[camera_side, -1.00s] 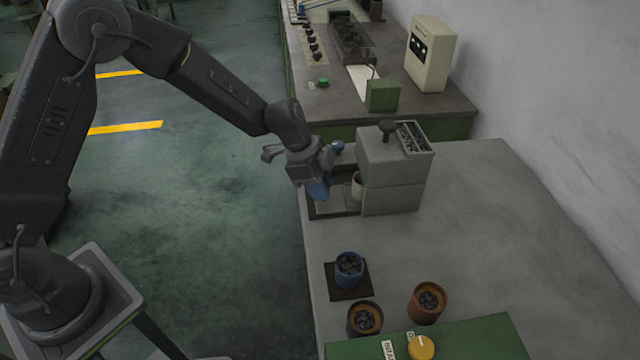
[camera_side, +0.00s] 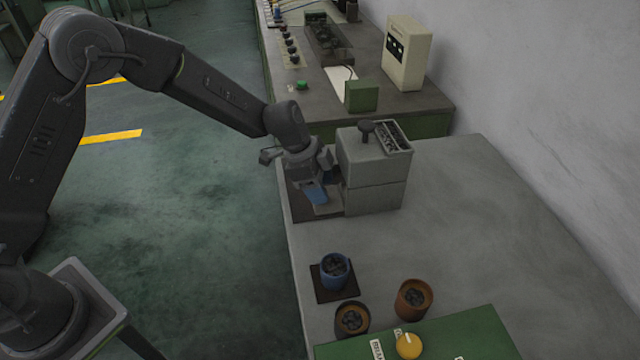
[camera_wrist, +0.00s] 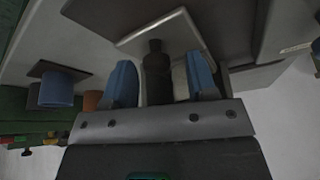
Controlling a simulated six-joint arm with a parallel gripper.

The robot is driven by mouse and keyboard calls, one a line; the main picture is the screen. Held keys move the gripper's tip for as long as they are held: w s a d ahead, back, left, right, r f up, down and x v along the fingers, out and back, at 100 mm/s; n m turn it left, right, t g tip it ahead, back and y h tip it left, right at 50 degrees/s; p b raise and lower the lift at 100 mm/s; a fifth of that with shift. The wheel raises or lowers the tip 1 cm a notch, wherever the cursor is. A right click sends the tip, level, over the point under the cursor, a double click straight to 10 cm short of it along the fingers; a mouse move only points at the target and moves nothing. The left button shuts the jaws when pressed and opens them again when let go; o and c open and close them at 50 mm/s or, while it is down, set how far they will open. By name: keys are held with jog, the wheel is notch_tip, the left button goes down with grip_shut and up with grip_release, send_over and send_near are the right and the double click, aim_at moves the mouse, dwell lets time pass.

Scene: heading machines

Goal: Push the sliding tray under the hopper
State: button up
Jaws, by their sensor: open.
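The grey hopper machine (camera_side: 374,163) stands on the bench with a dark knob and a bin of small parts on top. The pale sliding tray (camera_side: 327,203) juts from its left side, above a dark base plate (camera_side: 302,207); its inner part is hidden by the machine and my gripper. My gripper (camera_side: 318,180) is low at the tray's outer end, left of the machine. In the wrist view its blue fingers (camera_wrist: 162,80) stand apart around a dark upright post (camera_wrist: 157,65), with the pale tray plate (camera_wrist: 160,28) beyond. Contact with the post cannot be told.
A blue cup (camera_side: 335,270) on a dark mat, a dark cup (camera_side: 351,319) and an orange-brown cup (camera_side: 413,298) stand nearer the camera. A green panel (camera_side: 450,335) with a yellow knob is in front. The bench right of the machine is clear.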

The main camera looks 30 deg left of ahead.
jog(key=v, duration=1.4)
jog(key=s+a+r+n+t+y, duration=0.1)
jog(key=s+a+r+n, duration=0.15)
jog(key=s+r, duration=0.35)
jog(key=s+a+r+n+t+y, duration=0.15)
jog(key=s+r+n, duration=0.25)
jog(key=s, duration=0.5)
jog(key=s+a+n+y, duration=0.1)
jog(key=s+a+n, duration=0.1)
jog(key=s, duration=0.4)
jog(key=s+a+f+n+t, duration=0.1)
jog(key=s+a+n, duration=0.1)
jog(key=s+n, duration=0.3)
jog(key=shift+s+a+f+y, duration=0.2)
jog(key=shift+s+a+y, duration=0.15)
jog(key=shift+s, duration=0.4)
dwell(0.6)
